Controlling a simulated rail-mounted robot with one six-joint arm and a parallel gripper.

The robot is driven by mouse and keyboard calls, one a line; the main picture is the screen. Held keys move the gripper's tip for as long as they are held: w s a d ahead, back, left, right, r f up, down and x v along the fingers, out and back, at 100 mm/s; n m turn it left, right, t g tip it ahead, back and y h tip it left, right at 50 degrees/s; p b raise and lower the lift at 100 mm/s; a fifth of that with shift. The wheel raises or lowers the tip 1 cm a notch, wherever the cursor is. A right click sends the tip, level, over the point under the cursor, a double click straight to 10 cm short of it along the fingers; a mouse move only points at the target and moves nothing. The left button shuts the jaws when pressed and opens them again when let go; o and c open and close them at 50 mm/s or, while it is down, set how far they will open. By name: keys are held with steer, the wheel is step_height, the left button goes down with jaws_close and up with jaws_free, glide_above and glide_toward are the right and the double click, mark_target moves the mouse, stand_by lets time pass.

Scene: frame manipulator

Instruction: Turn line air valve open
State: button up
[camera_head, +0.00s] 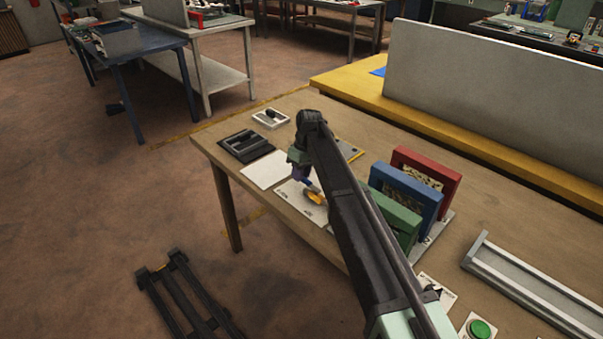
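A small yellow-orange part (314,197), which looks like a valve handle, sits over a white labelled plate (291,191) on the wooden table. The label is too small to read, so I cannot be sure that this is the line air valve. My gripper (305,182) is at the far end of my arm, pointing down just above and left of the yellow part. My arm covers part of the gripper and the plate. I cannot tell whether the fingers touch the yellow part, or whether they are open or shut.
Green, blue (407,199) and red (426,171) upright frames stand close right of my arm. A black tray (246,145), a white box with a black handle (271,118) and a blank white sheet (265,170) lie left. A green button (480,328) and metal channel (530,285) are right.

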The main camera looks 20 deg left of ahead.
steer(key=o, duration=0.4)
steer(key=r+p, duration=0.3)
steer(key=w+r+p, duration=0.1)
steer(key=r+p, duration=0.3)
steer(key=w+r+p, duration=0.1)
steer(key=r+p, duration=0.2)
steer(key=shift+d+r+p, duration=0.3)
steer(key=shift+d, duration=0.1)
